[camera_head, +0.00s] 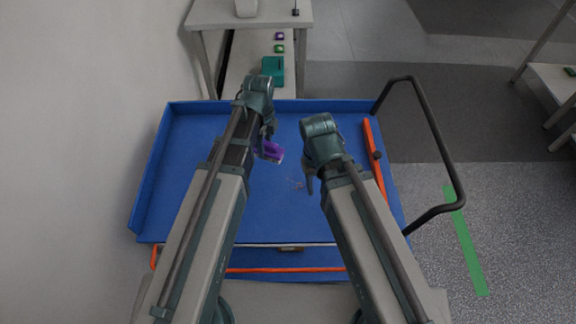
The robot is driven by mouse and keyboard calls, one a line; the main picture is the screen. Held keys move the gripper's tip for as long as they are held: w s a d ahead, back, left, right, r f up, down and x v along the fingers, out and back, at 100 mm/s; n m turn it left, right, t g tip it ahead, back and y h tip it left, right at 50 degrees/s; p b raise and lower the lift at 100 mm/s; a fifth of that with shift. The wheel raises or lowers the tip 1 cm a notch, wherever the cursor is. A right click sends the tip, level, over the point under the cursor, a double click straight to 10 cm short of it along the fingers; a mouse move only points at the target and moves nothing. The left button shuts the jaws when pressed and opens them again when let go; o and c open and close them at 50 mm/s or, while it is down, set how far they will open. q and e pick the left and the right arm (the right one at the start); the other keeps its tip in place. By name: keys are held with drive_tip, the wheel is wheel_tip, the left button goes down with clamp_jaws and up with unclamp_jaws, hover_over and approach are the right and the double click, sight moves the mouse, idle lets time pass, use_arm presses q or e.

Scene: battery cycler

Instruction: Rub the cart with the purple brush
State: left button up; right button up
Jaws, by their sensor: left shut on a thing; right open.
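The blue cart (182,150) stands in front of me, with a raised rim and a black handle (437,150) on its right side. My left gripper (268,146) is shut on the purple brush (272,152) over the middle of the cart's top. I cannot tell whether the brush touches the surface. My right gripper (309,185) is open and empty over the cart, close to these marks. My arms hide parts of the cart.
An orange bar (373,150) lies along the cart's right side. Behind the cart, a table (262,12) has a lower shelf with a teal box (272,67) and small purple and green items (279,41). A wall is at left. Floor at right is open, with green tape (466,245).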

use_arm(q)
drive_tip(key=s+d+f+n+b, duration=0.2)
drive_tip(key=d+f+n+b, duration=0.1)
drive_tip(key=d+f+n, duration=0.1)
drive_tip(key=shift+s+d+f+n, duration=0.15)
drive_tip(key=shift+d+f+n, duration=0.3)
drive_tip(key=shift+d, duration=0.8)
use_arm(e)
wheel_tip(320, 180, down, 5)
drive_tip(key=shift+a, duration=0.1)
use_arm(q)
drive_tip(key=shift+f+b, duration=0.2)
drive_tip(key=shift+b, duration=0.2)
use_arm(e)
drive_tip(key=shift+f, duration=0.15)
